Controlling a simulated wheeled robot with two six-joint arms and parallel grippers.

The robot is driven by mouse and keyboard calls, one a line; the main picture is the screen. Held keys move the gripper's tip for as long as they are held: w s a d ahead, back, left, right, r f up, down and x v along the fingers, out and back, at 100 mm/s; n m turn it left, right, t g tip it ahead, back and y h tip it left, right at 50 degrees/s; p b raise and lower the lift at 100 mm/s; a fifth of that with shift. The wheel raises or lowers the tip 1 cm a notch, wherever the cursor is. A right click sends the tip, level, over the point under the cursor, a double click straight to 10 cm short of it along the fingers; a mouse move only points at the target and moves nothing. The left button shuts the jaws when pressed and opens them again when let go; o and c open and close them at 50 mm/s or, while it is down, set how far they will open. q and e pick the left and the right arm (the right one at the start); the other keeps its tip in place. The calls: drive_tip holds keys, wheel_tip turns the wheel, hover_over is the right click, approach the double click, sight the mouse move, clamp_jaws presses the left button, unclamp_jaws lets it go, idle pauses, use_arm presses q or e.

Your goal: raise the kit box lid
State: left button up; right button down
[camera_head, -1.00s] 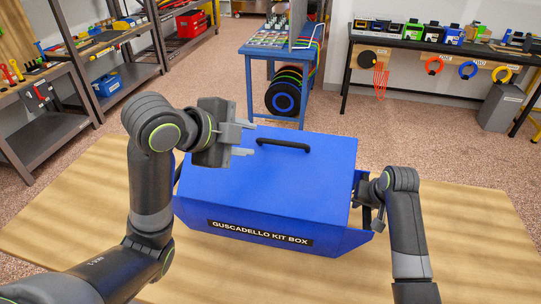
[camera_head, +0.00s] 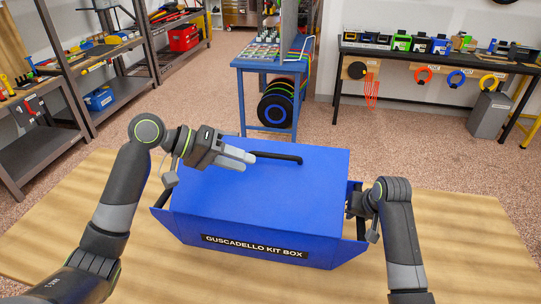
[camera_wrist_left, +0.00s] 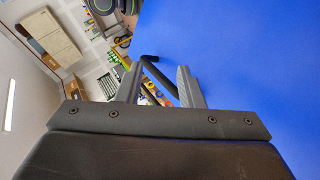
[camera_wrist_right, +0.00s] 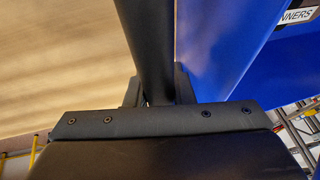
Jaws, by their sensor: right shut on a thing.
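The blue kit box (camera_head: 254,257) stands on the wooden table with its lid (camera_head: 270,200) down. A black handle (camera_head: 278,157) is on top of the lid. My left gripper (camera_head: 238,160) is open above the lid, at the left end of this handle. In the left wrist view, the black handle (camera_wrist_left: 153,72) shows between the two spread fingers (camera_wrist_left: 160,85); I cannot tell if they touch it. My right gripper (camera_head: 354,203) is at the box's right side. In the right wrist view, its fingers (camera_wrist_right: 158,88) are shut on a dark bar (camera_wrist_right: 147,35), apparently a side handle.
The wooden table (camera_head: 450,235) is bare around the box. Beyond it stand a blue rack (camera_head: 242,108), a dark bench (camera_head: 420,55) with coloured devices, a grey bin (camera_head: 490,115) and shelves of tools (camera_head: 120,88) at the left.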

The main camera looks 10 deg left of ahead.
sight(265, 156)
use_arm(q)
drive_tip(key=w+a+n+h, duration=0.3)
drive_tip(key=a+n, duration=0.2)
drive_tip(key=n, duration=0.7)
drive_tip(key=x, duration=1.2)
drive_tip(key=shift+w+r, duration=0.15)
drive_tip(key=shift+r, duration=0.05)
clamp_jaws()
